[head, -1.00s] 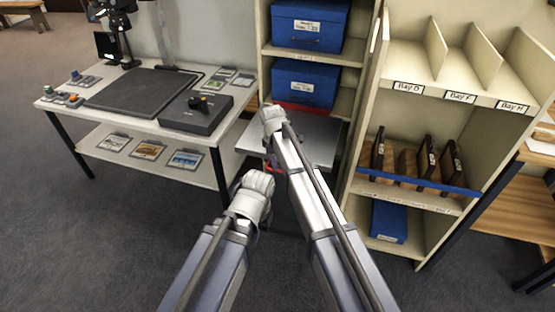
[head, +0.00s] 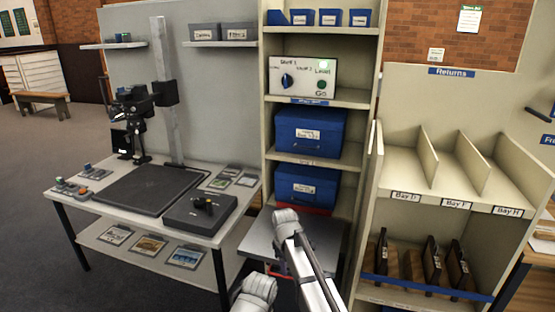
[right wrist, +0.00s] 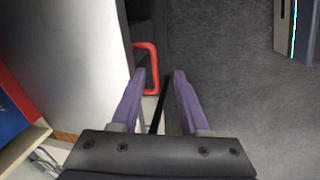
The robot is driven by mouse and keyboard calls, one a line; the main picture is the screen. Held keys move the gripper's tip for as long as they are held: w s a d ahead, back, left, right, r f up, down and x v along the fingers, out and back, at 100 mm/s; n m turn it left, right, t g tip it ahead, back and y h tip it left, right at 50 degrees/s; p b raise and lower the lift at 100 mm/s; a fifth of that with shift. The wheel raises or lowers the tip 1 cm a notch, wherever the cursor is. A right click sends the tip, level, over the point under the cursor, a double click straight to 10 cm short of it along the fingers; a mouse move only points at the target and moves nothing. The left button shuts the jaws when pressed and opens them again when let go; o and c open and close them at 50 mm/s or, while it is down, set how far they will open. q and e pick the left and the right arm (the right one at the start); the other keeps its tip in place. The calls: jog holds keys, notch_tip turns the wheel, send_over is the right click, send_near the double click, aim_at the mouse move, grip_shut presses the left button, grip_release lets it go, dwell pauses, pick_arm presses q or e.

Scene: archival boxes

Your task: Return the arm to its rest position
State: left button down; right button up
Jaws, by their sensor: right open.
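My right arm reaches forward at the bottom middle of the head view, its white joint in front of a grey platform (head: 262,236). My right gripper (right wrist: 158,78) shows in the right wrist view, with two purple fingers apart and nothing between them. Beyond the fingers are a red handle (right wrist: 152,70), beside the platform's edge, and dark carpet. In the head view the right gripper's fingers are hidden behind the arm. Part of my left arm shows at the bottom; its gripper is out of sight.
A shelf rack holds two blue boxes (head: 310,131) (head: 307,185) and a control panel (head: 303,77). A bay unit (head: 400,206) with dark upright items stands at right. A table (head: 72,193) with a copy stand is at left.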

jog(key=s+d+m+g, duration=0.1)
jog(key=s+d+m, duration=0.55)
jog(key=s, duration=0.45)
jog(key=s+d+m, duration=0.6)
jog(key=s+d, duration=0.1)
jog(key=s, duration=0.4)
pick_arm(q)
notch_tip(320, 180, up, 24)
jog(key=p, duration=2.4)
jog(key=shift+r, duration=0.15)
pick_arm(e)
jog(key=s+a+r+n, duration=0.1)
jog(key=a+r, duration=0.2)
jog(key=r, duration=0.5)
jog(key=s+a+r+n, duration=0.1)
jog(key=a+r, duration=0.3)
jog(key=r, duration=0.4)
jog(key=s+a+r+n+g, duration=0.1)
jog(key=s+a+r, duration=0.2)
jog(key=r, duration=0.5)
jog(key=shift+s+a+n+h, duration=0.2)
jog(key=shift+a+n+h, duration=0.1)
jog(key=shift+a+n, duration=0.1)
